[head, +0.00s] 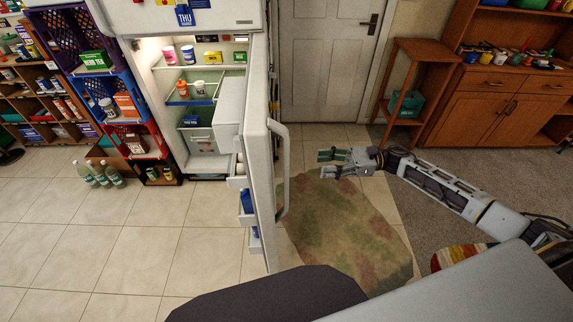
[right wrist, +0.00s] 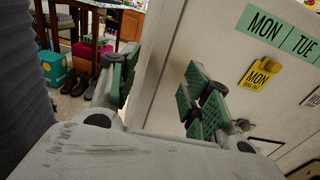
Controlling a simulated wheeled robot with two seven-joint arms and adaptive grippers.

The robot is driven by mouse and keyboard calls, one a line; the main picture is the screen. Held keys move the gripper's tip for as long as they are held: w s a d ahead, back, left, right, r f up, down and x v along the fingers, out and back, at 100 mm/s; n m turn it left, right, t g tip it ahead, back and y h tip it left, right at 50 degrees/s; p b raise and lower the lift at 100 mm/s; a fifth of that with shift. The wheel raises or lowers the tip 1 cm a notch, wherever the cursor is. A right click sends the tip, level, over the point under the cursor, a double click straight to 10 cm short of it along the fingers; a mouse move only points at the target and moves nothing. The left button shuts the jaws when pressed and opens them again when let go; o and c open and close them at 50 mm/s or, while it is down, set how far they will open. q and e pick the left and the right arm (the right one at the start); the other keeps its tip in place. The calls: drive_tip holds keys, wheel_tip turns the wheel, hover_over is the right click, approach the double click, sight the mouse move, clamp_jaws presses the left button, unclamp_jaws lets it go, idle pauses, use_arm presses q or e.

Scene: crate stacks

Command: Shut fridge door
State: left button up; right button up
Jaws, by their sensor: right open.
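The fridge (head: 150,70) stands open at the upper left in the head view. Its white door (head: 258,150) is swung wide out toward me, with its shelved inner side facing left. The long vertical handle (head: 283,165) is on the door's right, outer side. My right gripper (head: 322,163) is open and empty to the right of the handle, with a gap between them. In the right wrist view, the green-padded fingers (right wrist: 160,85) are spread apart, with a white panel bearing day labels (right wrist: 262,75) beyond them. My left gripper is not in view.
Crates (head: 105,95) stand in a stack left of the fridge, with several bottles (head: 98,175) on the floor beside them. A closed room door (head: 325,70) and a wooden shelf (head: 415,75) are behind. A patterned rug (head: 345,230) lies right of the fridge door. Tiled floor is clear at lower left.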

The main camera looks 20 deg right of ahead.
sight(286, 165)
drive_tip(key=shift+p+x, duration=1.6)
drive_tip(key=shift+x, duration=4.75)
clamp_jaws()
